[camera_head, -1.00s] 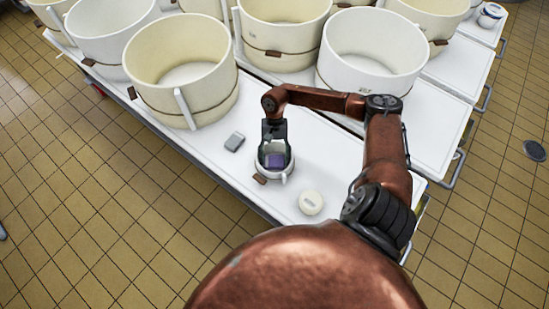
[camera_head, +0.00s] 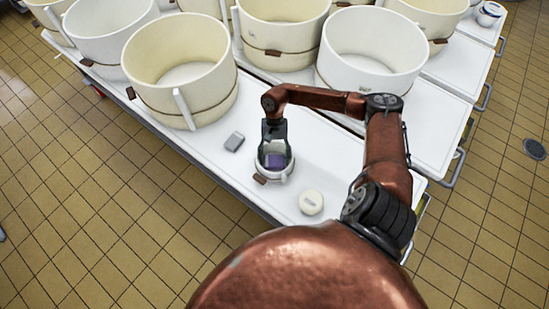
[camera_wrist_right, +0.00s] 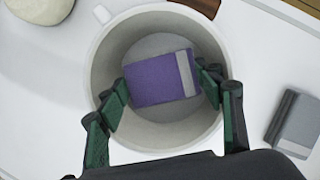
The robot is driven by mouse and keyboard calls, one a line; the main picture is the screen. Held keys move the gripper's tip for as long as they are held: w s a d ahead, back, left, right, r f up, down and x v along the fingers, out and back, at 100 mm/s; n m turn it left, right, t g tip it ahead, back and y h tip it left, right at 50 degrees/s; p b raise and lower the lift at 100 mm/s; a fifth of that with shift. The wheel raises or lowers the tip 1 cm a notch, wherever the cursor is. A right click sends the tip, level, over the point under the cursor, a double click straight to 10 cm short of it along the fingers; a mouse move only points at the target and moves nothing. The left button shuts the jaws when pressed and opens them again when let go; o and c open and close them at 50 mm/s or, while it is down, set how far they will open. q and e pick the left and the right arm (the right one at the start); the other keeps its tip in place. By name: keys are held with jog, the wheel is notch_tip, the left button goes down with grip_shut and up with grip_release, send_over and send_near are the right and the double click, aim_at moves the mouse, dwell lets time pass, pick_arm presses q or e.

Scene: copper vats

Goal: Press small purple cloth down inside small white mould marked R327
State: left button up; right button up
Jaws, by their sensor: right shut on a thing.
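The small purple cloth (camera_wrist_right: 158,79), folded with a grey band at one end, is between the fingers of my right gripper (camera_wrist_right: 162,90). In the head view the purple cloth (camera_head: 275,161) shows between the fingers of the right gripper (camera_head: 275,155). The small white mould (camera_head: 287,173) surrounds the cloth and fingertips. In the wrist view the mould's rim (camera_wrist_right: 97,60) circles them, with a pale floor visible below. Whether the cloth touches the floor I cannot tell. The marking R327 is not readable. My left gripper is out of view.
A grey folded block (camera_head: 234,142) lies left of the mould, also in the wrist view (camera_wrist_right: 297,122). A round cream lid (camera_head: 311,202) lies to its right. Large cream and white moulds (camera_head: 180,62) stand behind on the white table (camera_head: 330,150). The table's front edge is close.

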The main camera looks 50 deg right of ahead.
jog(key=shift+s+d+f, duration=0.1)
jog(key=shift+s+f, duration=0.05)
jog(key=shift+f, duration=0.2)
jog(key=o, duration=1)
jog(key=shift+o, duration=0.9)
jog(key=shift+d+r, duration=0.15)
jog(key=shift+r, duration=0.2)
jog(key=shift+o, duration=0.2)
jog(key=v, duration=1.2)
jog(key=shift+a, duration=0.3)
